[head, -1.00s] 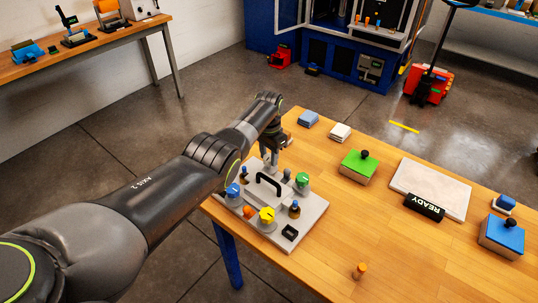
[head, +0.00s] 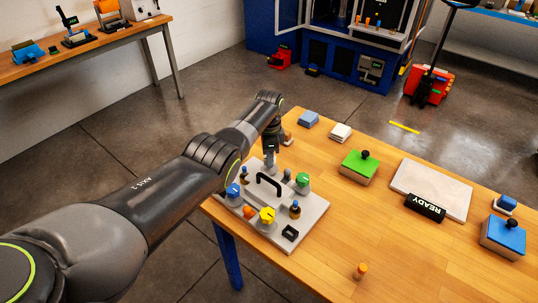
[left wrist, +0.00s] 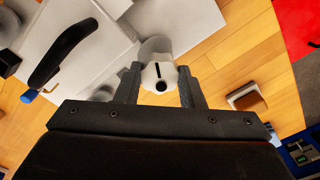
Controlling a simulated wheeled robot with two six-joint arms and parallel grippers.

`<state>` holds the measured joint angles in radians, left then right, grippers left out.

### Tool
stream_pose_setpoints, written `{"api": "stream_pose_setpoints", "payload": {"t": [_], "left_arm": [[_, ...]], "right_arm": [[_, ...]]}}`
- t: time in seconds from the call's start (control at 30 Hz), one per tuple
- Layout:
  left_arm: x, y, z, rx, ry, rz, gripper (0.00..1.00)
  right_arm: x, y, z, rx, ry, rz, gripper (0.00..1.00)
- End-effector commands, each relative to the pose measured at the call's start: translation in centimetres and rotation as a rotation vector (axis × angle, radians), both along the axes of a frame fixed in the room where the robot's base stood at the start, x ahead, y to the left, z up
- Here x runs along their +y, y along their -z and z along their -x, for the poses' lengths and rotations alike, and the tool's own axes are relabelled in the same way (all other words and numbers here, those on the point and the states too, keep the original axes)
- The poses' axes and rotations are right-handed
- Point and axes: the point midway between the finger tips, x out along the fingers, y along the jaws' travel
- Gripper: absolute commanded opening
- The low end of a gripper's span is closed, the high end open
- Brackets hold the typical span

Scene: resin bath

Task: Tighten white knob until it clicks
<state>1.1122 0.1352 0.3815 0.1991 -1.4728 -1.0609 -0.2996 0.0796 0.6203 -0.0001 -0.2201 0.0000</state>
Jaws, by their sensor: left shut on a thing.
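The white knob (left wrist: 158,73), with a dark slot-shaped mark and a dark round spot, shows between the fingers in the left wrist view. My left gripper (head: 270,158) points down over the far left part of a grey panel (head: 313,210); its fingers are shut on the white knob. In the left wrist view the gripper (left wrist: 160,88) has one finger on each side of the knob. The head view mostly hides the knob behind the gripper. My right gripper is in neither view.
The panel also carries a black handle (head: 270,182), a green knob (head: 303,180), a yellow knob (head: 267,215) and a blue knob (head: 233,190). The table's front middle is mostly clear.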

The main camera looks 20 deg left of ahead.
Motion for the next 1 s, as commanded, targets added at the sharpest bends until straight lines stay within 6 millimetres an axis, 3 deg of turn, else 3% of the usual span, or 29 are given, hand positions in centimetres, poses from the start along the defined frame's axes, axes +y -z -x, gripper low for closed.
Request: {"api": "stream_pose_setpoints", "payload": {"t": [0.47, 0.5, 0.63, 1.0], "left_arm": [[0.02, -0.09, -0.07, -0.002, 0.015, -0.001, 0.12], [0.02, -0.09, -0.07, -0.002, 0.015, 0.000, 0.38], [0.02, -0.07, -0.05, -0.002, 0.015, -0.001, 0.55], [0.01, -0.33, -0.05, -0.001, 0.014, 0.000, 0.57]], "right_arm": [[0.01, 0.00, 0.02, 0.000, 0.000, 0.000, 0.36], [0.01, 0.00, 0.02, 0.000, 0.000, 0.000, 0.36], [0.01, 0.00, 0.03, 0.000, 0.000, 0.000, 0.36], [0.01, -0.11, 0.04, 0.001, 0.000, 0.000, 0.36]]}}
